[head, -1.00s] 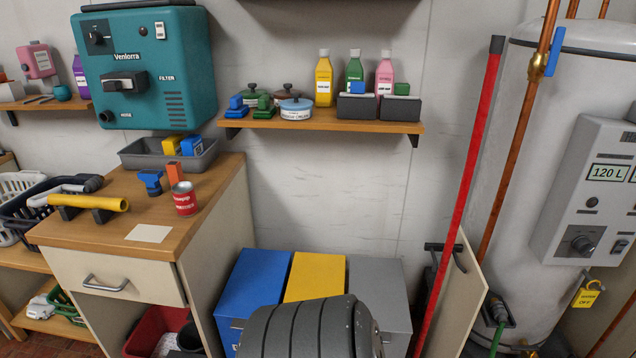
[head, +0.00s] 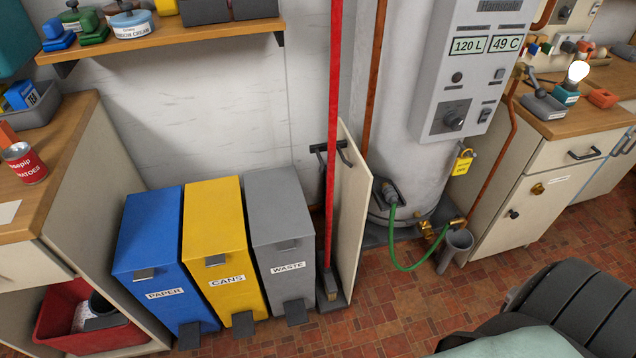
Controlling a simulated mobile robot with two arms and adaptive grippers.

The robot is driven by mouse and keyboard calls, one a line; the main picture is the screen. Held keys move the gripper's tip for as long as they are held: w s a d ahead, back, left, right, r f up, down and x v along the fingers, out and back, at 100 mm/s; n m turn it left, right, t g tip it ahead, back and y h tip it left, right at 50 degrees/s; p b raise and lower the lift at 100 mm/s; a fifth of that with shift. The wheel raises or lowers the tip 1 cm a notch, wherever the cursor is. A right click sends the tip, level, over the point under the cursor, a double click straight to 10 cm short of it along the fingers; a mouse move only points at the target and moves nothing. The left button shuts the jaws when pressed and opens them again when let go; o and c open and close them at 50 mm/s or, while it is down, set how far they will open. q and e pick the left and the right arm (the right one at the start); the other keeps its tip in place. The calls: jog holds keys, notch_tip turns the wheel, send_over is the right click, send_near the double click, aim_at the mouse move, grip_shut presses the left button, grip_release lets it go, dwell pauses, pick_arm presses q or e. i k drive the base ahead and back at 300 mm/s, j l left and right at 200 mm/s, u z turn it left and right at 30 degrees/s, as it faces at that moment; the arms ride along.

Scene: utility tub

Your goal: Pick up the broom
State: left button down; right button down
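The broom (head: 333,130) stands upright in the head view, right of the grey bin. It has a long red handle that runs out of the top of the picture. Its head (head: 331,285) rests low by the floor, in a narrow slot beside a pale upright panel (head: 351,215). A dark bracket (head: 325,150) sits behind the handle; I cannot tell whether it grips it. Neither of my grippers shows; only a dark ribbed part of mine and a pale green part are at the lower right.
Blue (head: 160,255), yellow (head: 215,245) and grey (head: 278,240) bins stand left of the broom. The water heater (head: 425,120), a green hose (head: 400,262) and a grey cup (head: 456,247) are to the right. A shelf (head: 165,38) juts out above the bins. Tiled floor (head: 375,310) in front is clear.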

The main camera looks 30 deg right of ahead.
aim_at(323, 256)
jog(key=z, duration=1)
